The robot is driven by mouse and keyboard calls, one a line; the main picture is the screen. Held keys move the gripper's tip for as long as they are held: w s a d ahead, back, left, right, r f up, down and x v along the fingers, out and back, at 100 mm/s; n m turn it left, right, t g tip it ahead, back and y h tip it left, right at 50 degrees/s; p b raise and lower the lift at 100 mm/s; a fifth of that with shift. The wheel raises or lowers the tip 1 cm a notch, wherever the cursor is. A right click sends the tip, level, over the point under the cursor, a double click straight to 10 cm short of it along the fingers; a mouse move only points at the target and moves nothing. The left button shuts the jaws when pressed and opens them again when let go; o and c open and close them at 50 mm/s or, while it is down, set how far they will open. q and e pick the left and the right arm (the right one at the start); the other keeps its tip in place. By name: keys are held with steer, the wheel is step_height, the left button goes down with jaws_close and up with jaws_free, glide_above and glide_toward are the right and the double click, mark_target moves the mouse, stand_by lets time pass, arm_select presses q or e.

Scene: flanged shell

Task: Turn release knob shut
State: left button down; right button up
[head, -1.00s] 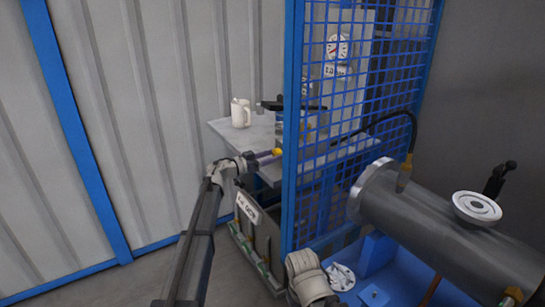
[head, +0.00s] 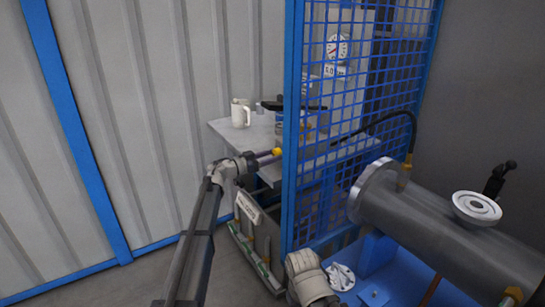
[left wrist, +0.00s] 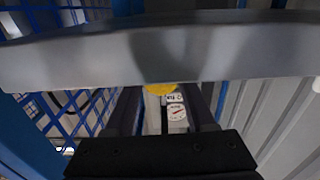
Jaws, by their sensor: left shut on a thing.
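A small yellow knob (head: 277,151) shows at the tips of my left gripper (head: 268,156), just left of the blue mesh guard's post. In the left wrist view the yellow knob (left wrist: 160,89) sits between the dark fingers, partly covered by a wide grey edge across the picture. My left gripper is shut on it. The knob's markings and turn position cannot be made out.
A blue mesh guard (head: 350,110) stands right of the gripper. A grey table (head: 228,132) with a white mug (head: 240,113) is behind it. A round gauge (head: 338,47) shows through the mesh. A flanged grey cylinder (head: 430,222) lies at right.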

stand_by(0.7)
arm_select(q)
steer(key=shift+c, duration=1.4)
jaws_free()
steer(key=shift+a, duration=0.1)
steer(key=v, duration=0.7)
steer(key=shift+s+a, duration=0.2)
steer(key=shift+s, duration=0.05)
